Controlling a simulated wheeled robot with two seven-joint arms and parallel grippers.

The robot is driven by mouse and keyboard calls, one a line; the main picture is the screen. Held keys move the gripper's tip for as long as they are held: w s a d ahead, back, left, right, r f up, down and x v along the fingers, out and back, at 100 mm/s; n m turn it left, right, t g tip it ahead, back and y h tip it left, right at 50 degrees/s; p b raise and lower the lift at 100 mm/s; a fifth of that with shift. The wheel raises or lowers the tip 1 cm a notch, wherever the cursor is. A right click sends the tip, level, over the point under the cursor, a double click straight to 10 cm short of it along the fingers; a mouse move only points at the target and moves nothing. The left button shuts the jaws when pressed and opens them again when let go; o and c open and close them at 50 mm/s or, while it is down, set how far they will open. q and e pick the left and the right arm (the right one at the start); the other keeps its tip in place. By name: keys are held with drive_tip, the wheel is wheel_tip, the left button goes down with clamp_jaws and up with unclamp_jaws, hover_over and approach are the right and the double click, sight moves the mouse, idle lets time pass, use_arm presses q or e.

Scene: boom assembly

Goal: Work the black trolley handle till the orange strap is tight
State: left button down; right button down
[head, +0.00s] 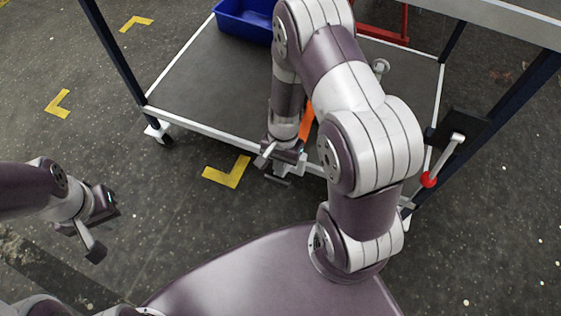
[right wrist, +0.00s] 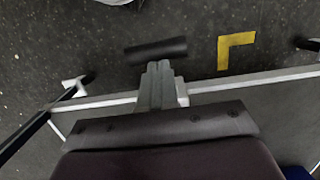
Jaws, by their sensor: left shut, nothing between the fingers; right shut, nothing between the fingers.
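The black trolley handle (right wrist: 157,48) shows in the right wrist view as a short dark bar beyond the front rail. The shut fingers of my right gripper (right wrist: 158,68) point at its middle; I cannot tell whether they touch it. In the head view my right gripper (head: 277,168) is low at the trolley's front rail, and its arm hides much of the trolley. A short piece of the orange strap (head: 306,121) shows beside that arm; its tightness cannot be told. My left gripper (head: 95,251) is shut and empty over the floor, well left of the trolley.
The trolley's grey deck (head: 205,85) has a pale rim and dark posts. A blue bin (head: 240,22) stands at its back. A lever with a red knob (head: 429,180) is at the right post. Yellow floor marks (head: 230,172) lie on open floor to the left.

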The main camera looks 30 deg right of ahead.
drive_tip(key=s+a+f+t+h+p, duration=0.1)
drive_tip(key=s+a+f+t+h, duration=0.1)
drive_tip(key=f, duration=0.3)
drive_tip(key=s+a+f+t+h+p, duration=0.2)
drive_tip(key=a+f+h, duration=0.1)
drive_tip(key=f, duration=0.2)
drive_tip(key=shift+s+f+t, duration=0.15)
drive_tip(key=shift+f+t, duration=0.15)
drive_tip(key=shift+f, duration=0.05)
idle(0.5)
drive_tip(key=p+v, duration=0.7)
drive_tip(key=v, duration=0.6)
drive_tip(key=shift+a, duration=0.3)
